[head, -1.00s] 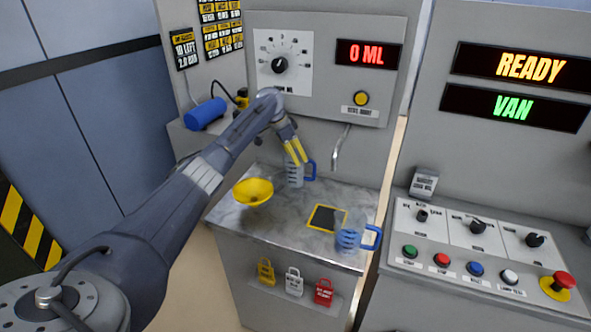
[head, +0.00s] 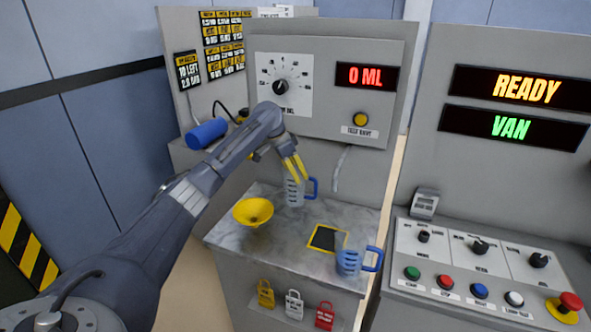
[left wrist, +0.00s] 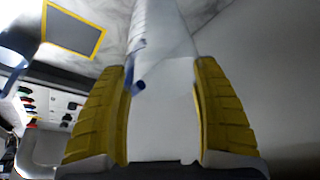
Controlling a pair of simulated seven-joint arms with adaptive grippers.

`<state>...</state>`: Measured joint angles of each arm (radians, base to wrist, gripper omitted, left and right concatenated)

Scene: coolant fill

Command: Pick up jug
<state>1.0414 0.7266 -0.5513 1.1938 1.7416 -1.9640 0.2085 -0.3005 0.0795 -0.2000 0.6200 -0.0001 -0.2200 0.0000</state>
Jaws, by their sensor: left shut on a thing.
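A clear jug with a blue handle (head: 293,194) stands upright at the back of the metal counter, below the dial panel. My left gripper (head: 297,171) reaches down to it from above, its yellow fingers shut on the jug's upper part. In the left wrist view, the pale jug wall (left wrist: 165,110) fills the space between the two fingers, with a bit of blue handle beside the left finger. My right gripper is not in view.
A yellow-edged dark pad (head: 326,239) is on the counter (head: 270,235). A spout (head: 341,168) hangs right of the held jug. A control console (head: 470,262) stands at the right.

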